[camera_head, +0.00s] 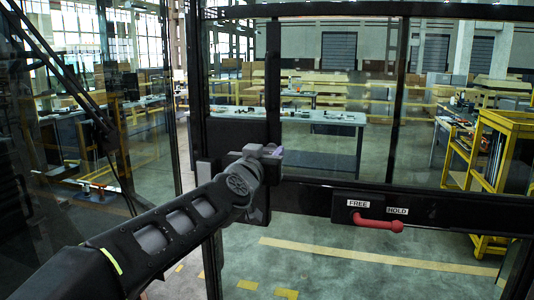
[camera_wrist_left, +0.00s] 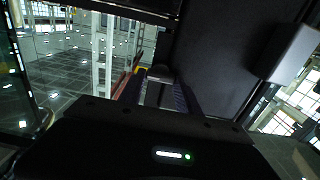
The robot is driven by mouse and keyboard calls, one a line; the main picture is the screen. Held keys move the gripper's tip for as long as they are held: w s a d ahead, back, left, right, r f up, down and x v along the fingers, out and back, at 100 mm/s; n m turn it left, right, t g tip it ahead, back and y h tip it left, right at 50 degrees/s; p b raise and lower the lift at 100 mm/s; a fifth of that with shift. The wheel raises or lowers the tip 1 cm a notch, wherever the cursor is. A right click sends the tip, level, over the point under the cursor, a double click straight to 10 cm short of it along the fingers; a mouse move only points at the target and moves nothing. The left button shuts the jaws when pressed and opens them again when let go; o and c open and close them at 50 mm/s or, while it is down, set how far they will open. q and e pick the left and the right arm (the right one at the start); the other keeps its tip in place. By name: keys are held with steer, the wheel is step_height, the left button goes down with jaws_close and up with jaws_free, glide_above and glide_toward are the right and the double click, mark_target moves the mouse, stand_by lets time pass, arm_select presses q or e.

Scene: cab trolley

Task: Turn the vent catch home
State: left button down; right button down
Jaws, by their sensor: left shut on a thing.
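My left gripper (camera_head: 272,151) reaches in from the left to the dark upright of the glazed frame. It is shut on a small part there, which looks like the vent catch and is mostly hidden by the gripper in the head view. In the left wrist view a small grey rounded end of the catch (camera_wrist_left: 160,74) shows between the two fingers of the gripper (camera_wrist_left: 160,92), close against a dark panel. The catch's exact angle cannot be told. My right gripper is not in view.
Glass panes surround the arm. A grey block (camera_wrist_left: 293,52) juts out at the right in the wrist view.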

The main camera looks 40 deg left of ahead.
arm_select(q)
steer(key=shift+n, duration=0.4)
steer(key=n, duration=0.8)
steer(key=shift+a+n, duration=0.15)
steer(key=shift+n, duration=0.15)
steer(key=n, duration=0.4)
steer(key=shift+f+n+b, duration=0.2)
steer(key=shift+n+b, duration=0.1)
steer(key=shift+s+a+n+b, duration=0.1)
steer(key=shift+n+b, duration=0.2)
steer(key=shift+n, duration=1.7)
steer(key=c, duration=0.8)
jaws_free()
steer(key=shift+c, duration=0.2)
